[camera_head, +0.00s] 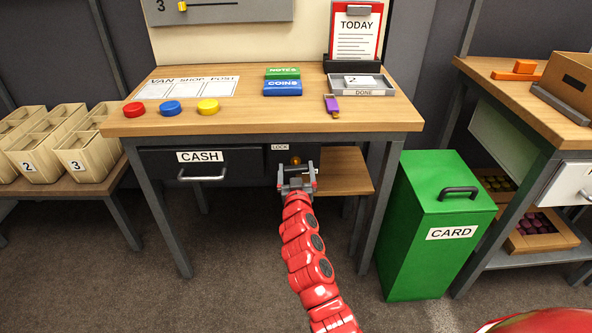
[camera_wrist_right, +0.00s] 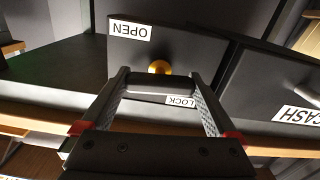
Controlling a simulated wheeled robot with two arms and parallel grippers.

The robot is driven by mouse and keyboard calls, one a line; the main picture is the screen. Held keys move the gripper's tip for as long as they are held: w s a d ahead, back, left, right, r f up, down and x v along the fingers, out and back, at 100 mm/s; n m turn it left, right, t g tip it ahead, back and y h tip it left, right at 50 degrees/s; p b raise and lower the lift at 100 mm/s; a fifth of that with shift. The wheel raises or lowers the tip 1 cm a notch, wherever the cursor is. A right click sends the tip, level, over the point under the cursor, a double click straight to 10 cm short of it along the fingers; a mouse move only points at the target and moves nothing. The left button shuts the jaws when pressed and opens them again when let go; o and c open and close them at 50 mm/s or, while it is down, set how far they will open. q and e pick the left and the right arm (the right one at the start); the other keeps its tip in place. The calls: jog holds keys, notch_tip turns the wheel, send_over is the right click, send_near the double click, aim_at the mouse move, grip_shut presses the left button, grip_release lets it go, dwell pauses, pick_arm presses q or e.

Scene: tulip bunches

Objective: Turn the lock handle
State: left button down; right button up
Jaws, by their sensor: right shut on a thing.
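The lock handle is a dark bar (camera_wrist_right: 148,86) beside a round gold knob (camera_wrist_right: 160,67) on the dark panel under the desk. My right gripper (camera_wrist_right: 165,100) has its two fingers at the ends of this bar and is shut on it. In the head view the gold knob (camera_head: 295,160) shows just above my right gripper (camera_head: 297,180), which hides most of the handle. The wrist view is upside down and shows an OPEN label (camera_wrist_right: 130,30). My left gripper is out of view.
A CASH drawer (camera_head: 200,157) is left of the lock, under the wooden desk (camera_head: 240,120). A small wooden shelf (camera_head: 345,172) is right of the gripper. A green CARD bin (camera_head: 440,205) stands further right. The floor in front of the desk is clear.

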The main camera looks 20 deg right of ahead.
jog(key=n, duration=0.4)
jog(key=n+p, duration=0.1)
jog(key=n, duration=0.3)
jog(key=shift+n, duration=0.4)
jog(key=n+p, duration=0.2)
jog(key=n, duration=0.3)
jog(key=shift+n+p, duration=0.4)
jog(key=shift+n, duration=1.1)
jog(key=shift+f, duration=0.1)
jog(key=o, duration=1)
jog(key=shift+s, duration=0.15)
